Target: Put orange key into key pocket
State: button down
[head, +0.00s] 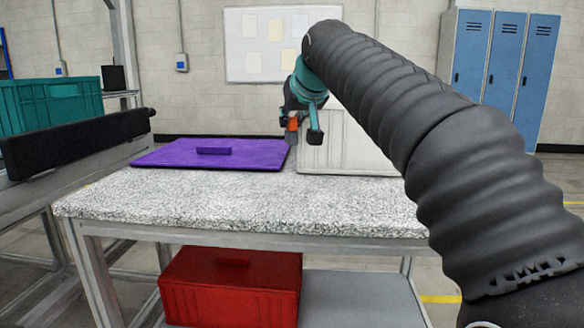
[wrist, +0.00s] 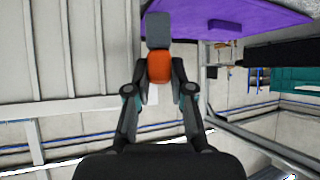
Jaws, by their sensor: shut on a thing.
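My gripper (wrist: 160,82) is shut on the orange key (wrist: 159,68). In the wrist view the orange part sits between the two fingertips and a grey block-like end sticks out beyond them. In the head view my gripper (head: 299,126) is above the back of the speckled table, at the left edge of a pale panelled box. The orange of the key (head: 292,125) shows there as a small patch, with its grey end pointing down. I cannot make out the key pocket in either view.
The pale box (head: 350,148) stands on the table (head: 230,205), partly behind my arm. A purple lid-like panel (head: 175,155) with a raised handle lies to its left. A red crate (head: 230,290) is beneath. The table's front is clear. A dark-topped conveyor (head: 75,142) stands left.

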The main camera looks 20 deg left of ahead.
jog(key=shift+f+b, duration=1.2)
jog(key=shift+f, duration=2.7)
jog(key=shift+f, duration=0.1)
jog(key=c, duration=1.3)
grip_release()
